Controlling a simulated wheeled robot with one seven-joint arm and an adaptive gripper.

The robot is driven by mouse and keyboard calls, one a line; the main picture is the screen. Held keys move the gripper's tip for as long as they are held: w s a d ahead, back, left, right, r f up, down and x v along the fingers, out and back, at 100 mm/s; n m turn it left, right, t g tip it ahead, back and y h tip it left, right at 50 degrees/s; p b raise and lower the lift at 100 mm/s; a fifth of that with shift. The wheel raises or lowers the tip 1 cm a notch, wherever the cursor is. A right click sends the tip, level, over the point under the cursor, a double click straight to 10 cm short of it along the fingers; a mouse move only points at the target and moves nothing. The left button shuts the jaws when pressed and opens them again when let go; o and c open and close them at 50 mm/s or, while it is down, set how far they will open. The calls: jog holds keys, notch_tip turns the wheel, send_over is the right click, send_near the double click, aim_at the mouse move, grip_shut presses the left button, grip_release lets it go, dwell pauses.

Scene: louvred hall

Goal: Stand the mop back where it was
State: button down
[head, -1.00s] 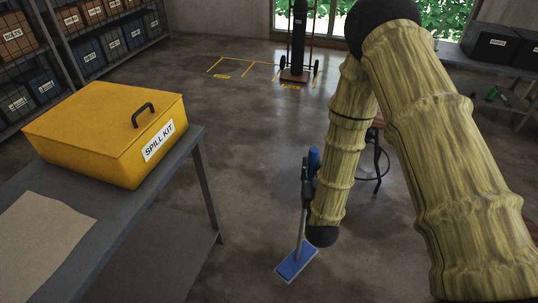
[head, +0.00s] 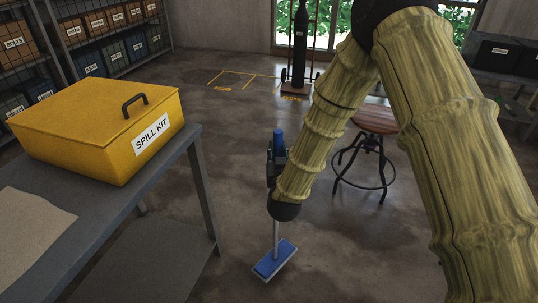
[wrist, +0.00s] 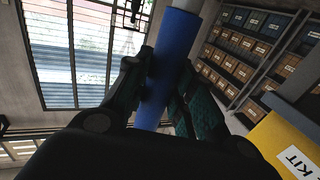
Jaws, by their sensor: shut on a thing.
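The mop (head: 275,262) is upright in the head view, with a flat blue head low over or on the floor; I cannot tell if it touches. Its grey pole rises to a blue grip (head: 279,138). My gripper (head: 277,160) is shut on the mop's blue grip, partly hidden behind my arm. In the wrist view the blue grip (wrist: 172,50) runs between the two dark fingers of my gripper (wrist: 165,95).
A grey table (head: 200,185) with a yellow spill kit box (head: 95,130) stands at left. A round stool (head: 375,120) stands right behind my arm. A cylinder trolley (head: 299,60) stands near floor markings at the back. Shelves (head: 100,45) line the left wall. The middle floor is clear.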

jog(key=shift+w+a+r+b, duration=0.1)
jog(key=shift+w+a+b, duration=0.4)
jog(key=shift+a, duration=0.2)
jog(key=shift+w+a+b, duration=0.35)
jog(key=shift+w+a, duration=0.1)
jog(key=shift+a, duration=0.25)
notch_tip(320, 180, down, 7)
jog(key=b, duration=0.4)
jog(key=shift+r, duration=0.2)
jog(key=shift+f+b, duration=0.55)
jog(key=shift+f, duration=0.1)
jog(key=c, duration=1.1)
grip_release()
jog(key=shift+s+f, duration=0.1)
jog(key=shift+s, duration=0.1)
